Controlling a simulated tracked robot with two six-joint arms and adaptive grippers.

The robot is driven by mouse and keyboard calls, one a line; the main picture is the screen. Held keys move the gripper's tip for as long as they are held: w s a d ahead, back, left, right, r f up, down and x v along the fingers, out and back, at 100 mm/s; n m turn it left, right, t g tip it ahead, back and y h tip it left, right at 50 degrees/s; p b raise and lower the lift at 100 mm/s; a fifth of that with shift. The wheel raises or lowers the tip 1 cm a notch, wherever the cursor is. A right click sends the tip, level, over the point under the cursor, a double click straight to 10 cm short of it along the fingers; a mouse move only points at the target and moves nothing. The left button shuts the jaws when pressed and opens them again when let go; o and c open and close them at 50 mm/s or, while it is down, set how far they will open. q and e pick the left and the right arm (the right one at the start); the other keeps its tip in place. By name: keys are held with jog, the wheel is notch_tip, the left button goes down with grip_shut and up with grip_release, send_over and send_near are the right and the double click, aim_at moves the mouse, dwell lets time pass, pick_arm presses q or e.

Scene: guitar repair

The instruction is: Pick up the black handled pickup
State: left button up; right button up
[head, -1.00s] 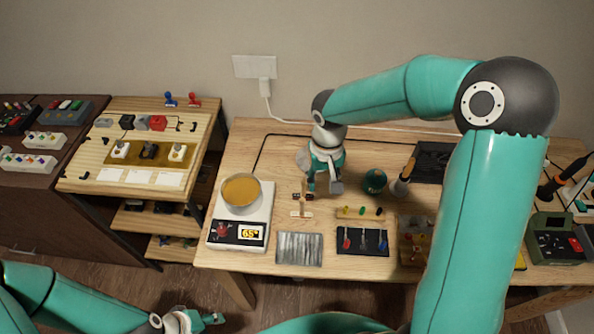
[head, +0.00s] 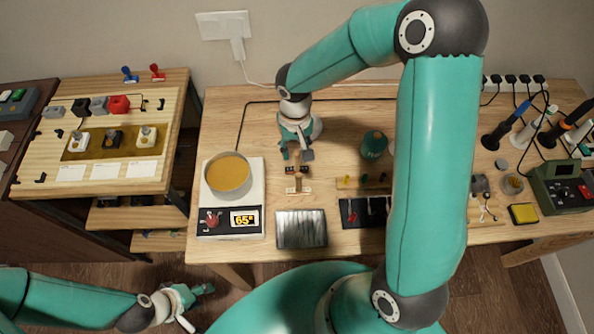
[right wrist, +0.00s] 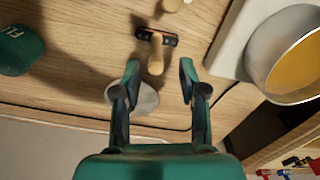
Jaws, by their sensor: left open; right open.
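The black handled pickup (head: 297,170) lies on the wooden table, a dark bar with an upright wooden peg as its handle. In the right wrist view the dark bar (right wrist: 170,40) and its peg (right wrist: 156,63) sit just beyond my right fingertips, between their lines. My right gripper (head: 297,155) is open and empty, just behind the pickup in the head view; its spread fingers show in the right wrist view (right wrist: 159,76). I cannot tell its height above the table. My left gripper (head: 196,305) is open and empty, low at the front left, off the table.
A cream handled pickup (head: 298,190) lies just in front. A grey metallic sheet (head: 301,229) lies in front. My right forearm hides part of the table.

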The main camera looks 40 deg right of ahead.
aim_at(297, 169)
jog(key=f+b, duration=0.1)
jog(key=f, duration=0.1)
jog(key=f+b, duration=0.1)
jog(key=f, duration=0.3)
jog(key=shift+d+f+b, duration=0.25)
jog(key=shift+b, duration=0.15)
jog(key=shift+s+r, duration=0.1)
grip_shut()
